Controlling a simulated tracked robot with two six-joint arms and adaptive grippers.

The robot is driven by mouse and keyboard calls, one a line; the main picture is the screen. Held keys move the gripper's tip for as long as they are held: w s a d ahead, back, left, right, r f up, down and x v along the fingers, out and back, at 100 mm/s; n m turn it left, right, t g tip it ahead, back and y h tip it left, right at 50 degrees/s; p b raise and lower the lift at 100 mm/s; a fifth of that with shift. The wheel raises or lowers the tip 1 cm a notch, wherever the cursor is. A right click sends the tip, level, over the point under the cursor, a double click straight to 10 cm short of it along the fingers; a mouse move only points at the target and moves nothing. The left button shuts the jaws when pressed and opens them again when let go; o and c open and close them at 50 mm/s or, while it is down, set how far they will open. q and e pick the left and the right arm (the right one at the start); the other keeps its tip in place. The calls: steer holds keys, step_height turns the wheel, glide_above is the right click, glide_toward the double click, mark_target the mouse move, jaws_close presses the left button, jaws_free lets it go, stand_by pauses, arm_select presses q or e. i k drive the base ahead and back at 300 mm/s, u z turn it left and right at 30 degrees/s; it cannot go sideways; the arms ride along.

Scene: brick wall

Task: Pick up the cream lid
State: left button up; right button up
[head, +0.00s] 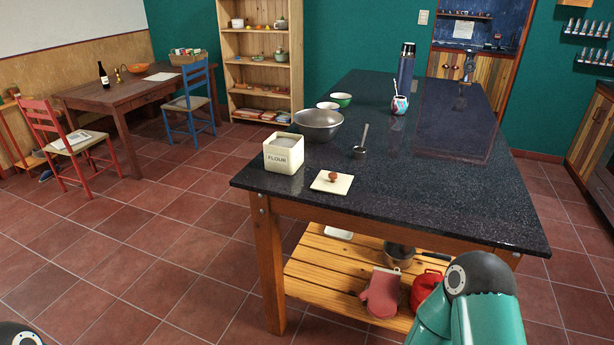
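The cream lid (332,182) is a flat square with a small round brown knob. It lies flat on the dark speckled island top (430,205), near its front left part. Just behind and left of it stands the square cream flour canister (284,153), labelled FLOUR, open at the top with pale contents. The lid and canister are apart. Neither of my grippers is in view. A green and dark link of my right arm shows at the lower right, below the island's front edge. A small dark piece of my own body shows at the lower left corner.
A metal bowl (318,124), a measuring scoop (361,140), small bowls (341,99), a patterned cup (400,105) and a tall flask (405,68) stand farther back. The island top right of the lid is clear. The lower wooden shelf (330,268) holds a pot and red mitt.

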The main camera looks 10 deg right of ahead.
mark_target(326, 182)
steer(key=u, duration=0.25)
steer(key=i, duration=1)
steer(key=z, duration=0.3)
